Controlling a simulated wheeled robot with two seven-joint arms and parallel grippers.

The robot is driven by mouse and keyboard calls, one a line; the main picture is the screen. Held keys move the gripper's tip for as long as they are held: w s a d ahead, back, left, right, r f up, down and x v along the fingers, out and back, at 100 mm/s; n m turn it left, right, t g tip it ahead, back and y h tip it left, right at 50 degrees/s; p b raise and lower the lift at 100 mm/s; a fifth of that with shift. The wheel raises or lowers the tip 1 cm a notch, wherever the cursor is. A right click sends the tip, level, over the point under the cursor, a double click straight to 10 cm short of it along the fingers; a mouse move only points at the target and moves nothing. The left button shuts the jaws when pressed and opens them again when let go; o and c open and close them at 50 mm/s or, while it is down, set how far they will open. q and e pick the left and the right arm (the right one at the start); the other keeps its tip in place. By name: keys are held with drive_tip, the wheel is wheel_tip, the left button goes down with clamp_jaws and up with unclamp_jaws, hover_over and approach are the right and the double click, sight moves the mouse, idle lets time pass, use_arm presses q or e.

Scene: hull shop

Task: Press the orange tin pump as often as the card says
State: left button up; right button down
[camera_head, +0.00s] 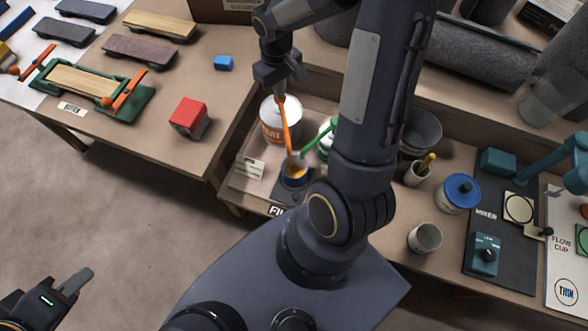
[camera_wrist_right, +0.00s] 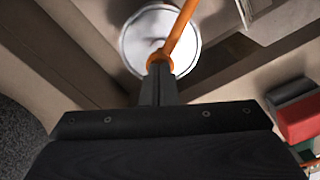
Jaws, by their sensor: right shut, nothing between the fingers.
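The white tin with an orange label (camera_head: 272,128) stands in the tray. In the right wrist view, the shut fingertips (camera_wrist_right: 158,68) overlap the orange pump head (camera_wrist_right: 160,58) above the pale tin lid (camera_wrist_right: 140,40). A card (camera_head: 250,166) stands left of the cup, its writing too small to read. My left gripper (camera_head: 76,283) is low at left, away from the table.
A green pump spout (camera_head: 318,140) stands close right of the orange one, partly behind my right arm. A red block (camera_head: 189,117) and a blue block (camera_head: 223,63) lie on the left table. A blue-lidded pot (camera_head: 460,192) and grey cup (camera_head: 425,238) stand right.

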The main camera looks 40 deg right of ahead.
drive_tip(key=shift+f, duration=0.5)
drive_tip(key=shift+r+p, duration=1)
drive_tip(key=shift+r, duration=0.55)
drive_tip(key=shift+f, duration=0.25)
